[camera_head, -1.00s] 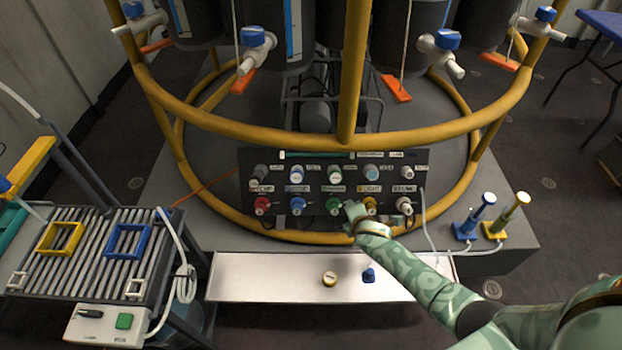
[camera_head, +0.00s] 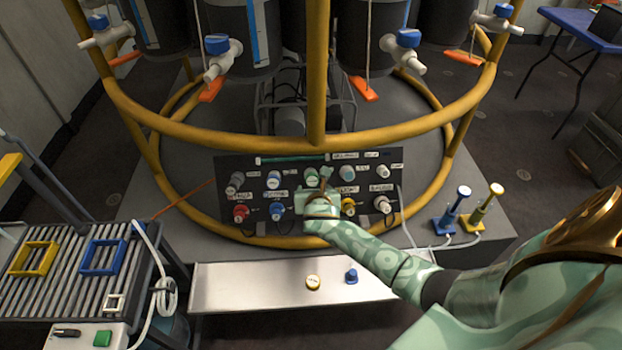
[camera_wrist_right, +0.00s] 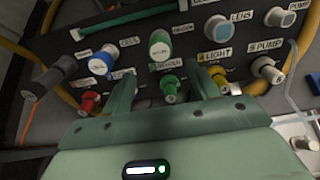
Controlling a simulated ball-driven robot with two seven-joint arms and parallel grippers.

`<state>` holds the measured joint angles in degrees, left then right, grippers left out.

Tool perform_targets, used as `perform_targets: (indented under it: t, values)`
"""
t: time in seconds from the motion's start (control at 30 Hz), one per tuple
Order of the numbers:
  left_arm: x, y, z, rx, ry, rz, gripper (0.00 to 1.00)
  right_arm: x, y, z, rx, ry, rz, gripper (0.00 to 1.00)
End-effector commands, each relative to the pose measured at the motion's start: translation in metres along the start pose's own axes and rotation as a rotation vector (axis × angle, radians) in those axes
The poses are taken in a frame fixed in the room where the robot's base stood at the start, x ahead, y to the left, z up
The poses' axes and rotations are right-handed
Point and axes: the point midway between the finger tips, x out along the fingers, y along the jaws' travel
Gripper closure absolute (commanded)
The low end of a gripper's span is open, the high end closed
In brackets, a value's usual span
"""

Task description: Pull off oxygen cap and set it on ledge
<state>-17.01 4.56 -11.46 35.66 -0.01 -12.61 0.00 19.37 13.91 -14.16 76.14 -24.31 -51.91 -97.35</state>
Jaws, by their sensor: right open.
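The dark panel (camera_head: 225,205) carries two rows of coloured round fittings. A green cap with a pale face (camera_wrist_right: 160,46) is in the upper row; a smaller green fitting (camera_wrist_right: 170,86) is below it. A label between them seems to read oxygen, but is blurred. My right gripper (camera_wrist_right: 160,80) is open, its fingers pointing at the panel with the lower green fitting between them in the wrist view; contact cannot be told. In the head view my right gripper (camera_head: 322,190) hides that fitting. The pale ledge (camera_head: 240,285) runs below the panel. My left gripper is not in view.
A yellow rail (camera_head: 316,145) curves above the panel. Red (camera_wrist_right: 88,102) and yellow (camera_wrist_right: 219,80) fittings flank my fingers. A slatted rack (camera_head: 65,285) stands left.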

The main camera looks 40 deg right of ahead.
Motion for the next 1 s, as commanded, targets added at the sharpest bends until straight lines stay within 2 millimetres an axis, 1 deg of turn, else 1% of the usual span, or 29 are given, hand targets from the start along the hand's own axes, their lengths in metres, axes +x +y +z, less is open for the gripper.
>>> perform_targets:
  t: [0.17,0.37,0.43,0.57,0.7,0.83,1.0]
  values:
    - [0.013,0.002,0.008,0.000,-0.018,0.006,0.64,0.014,0.000,-0.004,0.000,0.001,-0.001,0.40]
    - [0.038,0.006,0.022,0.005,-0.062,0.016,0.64,0.044,0.000,-0.009,-0.001,0.005,-0.002,0.40]
    - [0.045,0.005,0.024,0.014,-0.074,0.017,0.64,0.055,0.000,-0.010,-0.001,0.006,-0.002,0.40]
    - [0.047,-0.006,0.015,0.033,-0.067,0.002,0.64,0.069,-0.001,-0.004,-0.002,0.002,-0.002,0.40]
    - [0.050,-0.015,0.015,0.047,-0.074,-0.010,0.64,0.082,0.000,-0.002,0.001,0.001,-0.001,0.40]
    - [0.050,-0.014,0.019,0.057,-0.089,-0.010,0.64,0.088,0.000,-0.001,0.001,0.001,0.000,0.40]
    - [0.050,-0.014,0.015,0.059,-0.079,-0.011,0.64,0.090,0.000,0.000,0.002,0.000,0.000,0.40]
